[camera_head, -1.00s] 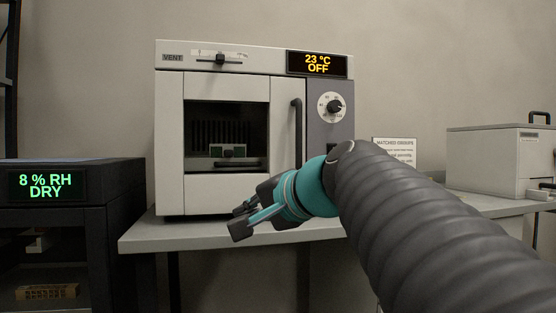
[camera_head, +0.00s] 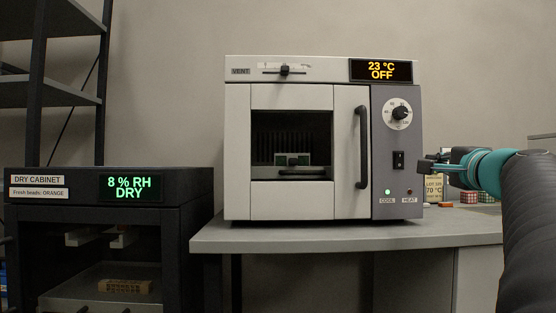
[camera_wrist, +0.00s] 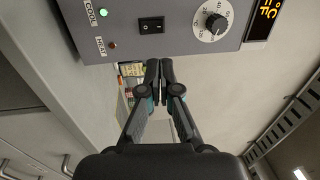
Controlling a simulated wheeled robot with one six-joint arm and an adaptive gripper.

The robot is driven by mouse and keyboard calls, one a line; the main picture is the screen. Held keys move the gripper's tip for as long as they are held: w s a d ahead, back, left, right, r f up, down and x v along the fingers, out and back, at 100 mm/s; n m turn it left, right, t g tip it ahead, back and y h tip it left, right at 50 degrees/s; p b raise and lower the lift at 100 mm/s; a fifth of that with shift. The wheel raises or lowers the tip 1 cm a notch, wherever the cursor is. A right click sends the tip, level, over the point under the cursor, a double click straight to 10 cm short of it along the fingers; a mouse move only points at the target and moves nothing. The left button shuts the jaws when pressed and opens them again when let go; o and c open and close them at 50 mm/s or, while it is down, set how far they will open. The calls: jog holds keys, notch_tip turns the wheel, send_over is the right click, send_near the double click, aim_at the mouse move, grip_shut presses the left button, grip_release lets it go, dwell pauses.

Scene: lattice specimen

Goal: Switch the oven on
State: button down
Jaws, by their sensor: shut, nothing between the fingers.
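The white oven (camera_head: 290,205) stands on the bench with its door shut. Its display (camera_head: 381,70) reads 23 °C OFF. A black rocker switch (camera_head: 398,160) sits on the grey control panel below a round dial (camera_head: 399,113). The wrist view also shows the switch (camera_wrist: 151,25) and the dial (camera_wrist: 214,22). The green COOL lamp (camera_head: 388,191) is lit; the HEAT lamp (camera_head: 409,191) is a dull red. My gripper (camera_head: 424,166) is shut and empty, just right of the switch in the head view. In the wrist view its fingertips (camera_wrist: 160,66) are apart from the switch.
A black dry cabinet (camera_head: 100,255) with a green 8 % RH DRY display (camera_head: 130,187) stands to the left. The oven's vertical door handle (camera_head: 362,147) sticks out left of the panel. Small containers and a label (camera_head: 434,188) stand behind my gripper. The bench front (camera_head: 300,238) is clear.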

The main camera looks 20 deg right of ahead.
aim_at(401, 154)
jog(key=shift+d, duration=0.15)
jog(key=p+x, duration=0.2)
jog(key=x, duration=1.2)
jog(key=shift+d, duration=0.1)
